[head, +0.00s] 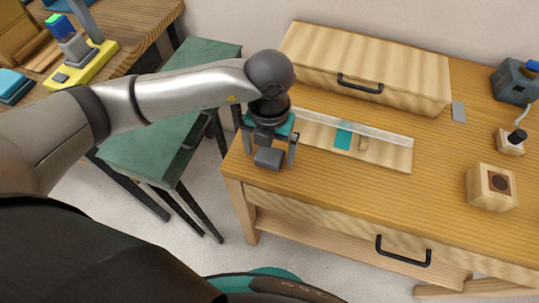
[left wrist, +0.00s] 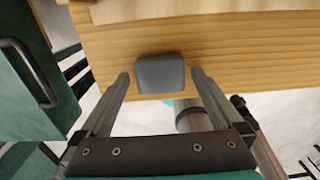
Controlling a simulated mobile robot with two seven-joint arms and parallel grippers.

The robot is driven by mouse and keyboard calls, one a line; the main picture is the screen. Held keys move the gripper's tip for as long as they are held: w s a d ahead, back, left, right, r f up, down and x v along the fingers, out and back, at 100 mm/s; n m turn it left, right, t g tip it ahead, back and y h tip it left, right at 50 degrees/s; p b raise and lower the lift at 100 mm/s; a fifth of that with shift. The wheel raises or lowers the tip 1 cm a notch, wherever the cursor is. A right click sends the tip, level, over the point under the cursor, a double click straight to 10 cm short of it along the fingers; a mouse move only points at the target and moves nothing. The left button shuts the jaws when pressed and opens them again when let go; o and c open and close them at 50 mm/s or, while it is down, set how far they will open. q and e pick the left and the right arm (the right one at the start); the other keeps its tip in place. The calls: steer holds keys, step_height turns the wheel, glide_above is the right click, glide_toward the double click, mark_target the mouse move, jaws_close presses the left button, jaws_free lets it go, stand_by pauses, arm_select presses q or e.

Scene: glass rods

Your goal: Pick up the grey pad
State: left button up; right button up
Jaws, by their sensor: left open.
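The grey pad (head: 269,158) is a small dark grey block with rounded corners, at the front left corner of the wooden table. My left gripper (head: 269,162) points down over that corner with its fingers open. In the left wrist view the pad (left wrist: 160,73) shows between the two fingertips (left wrist: 160,76), with a clear gap on each side. The pad lies close to the table's front edge. I cannot tell how far the fingertips are above the tabletop. My right gripper is not in view.
A shallow wooden tray (head: 395,155) with a clear strip and a teal patch (head: 343,138) lies just right of the gripper. Behind it stands a wooden box (head: 410,90) with a black handle. A thin grey plate (head: 458,111) and a wooden block (head: 491,188) are further right.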

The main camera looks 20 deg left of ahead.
mark_target(269, 154)
arm_select(q)
steer(key=shift+c, duration=0.4)
steer(key=c, duration=1.2)
step_height(269, 154, up, 20)
steer(key=p, duration=0.3)
steer(key=o, duration=0.7)
steer(key=c, duration=0.6)
steer(key=shift+o, duration=0.2)
